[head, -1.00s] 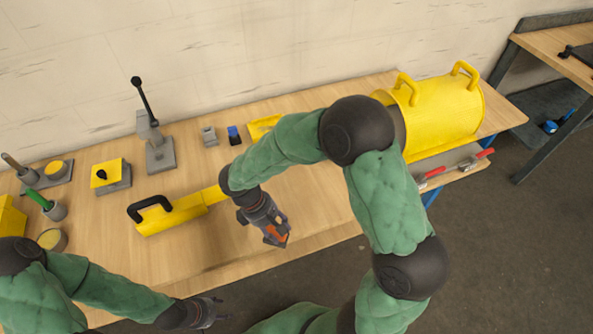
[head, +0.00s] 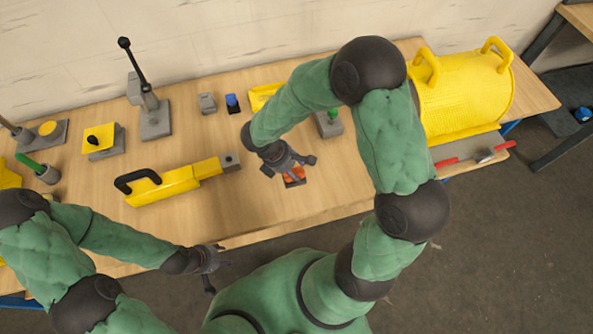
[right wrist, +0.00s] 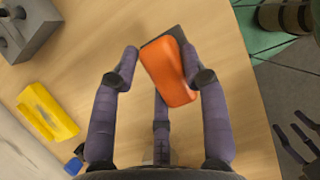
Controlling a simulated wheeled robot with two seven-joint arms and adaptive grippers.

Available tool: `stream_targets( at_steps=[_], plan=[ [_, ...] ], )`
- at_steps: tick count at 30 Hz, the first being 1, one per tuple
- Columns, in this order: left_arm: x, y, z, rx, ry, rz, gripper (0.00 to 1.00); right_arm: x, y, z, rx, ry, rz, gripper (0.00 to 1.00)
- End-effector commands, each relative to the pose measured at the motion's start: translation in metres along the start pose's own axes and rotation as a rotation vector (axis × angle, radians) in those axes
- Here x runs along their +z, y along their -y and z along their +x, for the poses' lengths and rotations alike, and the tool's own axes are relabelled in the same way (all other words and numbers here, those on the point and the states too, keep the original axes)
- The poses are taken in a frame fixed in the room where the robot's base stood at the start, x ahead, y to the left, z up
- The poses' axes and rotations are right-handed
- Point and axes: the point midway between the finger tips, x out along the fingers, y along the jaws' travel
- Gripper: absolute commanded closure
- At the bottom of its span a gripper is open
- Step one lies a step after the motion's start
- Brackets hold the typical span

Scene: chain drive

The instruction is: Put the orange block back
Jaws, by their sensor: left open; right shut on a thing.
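The orange block (head: 292,179) is in my right gripper (head: 291,167), over the front middle of the wooden bench. In the right wrist view the orange block (right wrist: 166,75) sits between the purple-grey fingers of my right gripper (right wrist: 165,72), with a dark grey flat shape (right wrist: 166,36) partly hidden behind it. I cannot tell whether that shape belongs to the block. The height of the block above the bench is unclear. My left gripper (head: 213,265) is open and empty near the bench's front edge.
A yellow bar with a black handle (head: 165,187) lies left of my right gripper. A grey block (head: 207,103), a blue piece (head: 232,103) and a yellow tray (head: 262,97) stand behind. A yellow drum-like cover (head: 465,95) is at right. The front middle bench is fairly clear.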

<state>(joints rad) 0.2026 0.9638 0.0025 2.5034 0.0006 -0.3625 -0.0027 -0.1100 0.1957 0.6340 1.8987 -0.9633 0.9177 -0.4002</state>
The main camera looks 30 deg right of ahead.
Motion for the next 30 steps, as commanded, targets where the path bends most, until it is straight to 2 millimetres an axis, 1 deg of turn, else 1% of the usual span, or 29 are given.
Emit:
stream_targets(
  at_steps=[1, 3, 6, 14, 16, 21, 30],
  plan=[
    [0.000, 0.002, 0.005, 0.000, 0.000, 0.000, 0.49, -0.001, -0.006, 0.013, -0.004, 0.001, 0.001, 0.99],
    [0.000, 0.003, 0.007, 0.000, 0.000, 0.000, 0.49, -0.001, -0.013, 0.023, -0.003, 0.000, 0.001, 0.99],
    [0.000, 0.003, 0.009, 0.000, 0.000, 0.000, 0.49, -0.001, -0.021, 0.034, -0.002, 0.001, -0.001, 0.99],
    [-0.001, 0.004, 0.012, 0.000, 0.000, 0.000, 0.49, -0.001, -0.030, 0.046, -0.002, 0.001, -0.001, 0.99],
    [-0.001, 0.005, 0.014, 0.000, 0.000, 0.000, 0.49, -0.003, -0.033, 0.055, -0.002, 0.000, -0.002, 0.99],
    [-0.001, 0.008, 0.022, 0.000, 0.000, 0.000, 0.49, -0.012, -0.032, 0.076, -0.002, 0.000, -0.002, 0.99],
    [-0.001, 0.008, 0.021, 0.000, 0.000, 0.000, 0.49, -0.013, -0.033, 0.077, -0.001, -0.001, 0.000, 0.99]
  ],
)
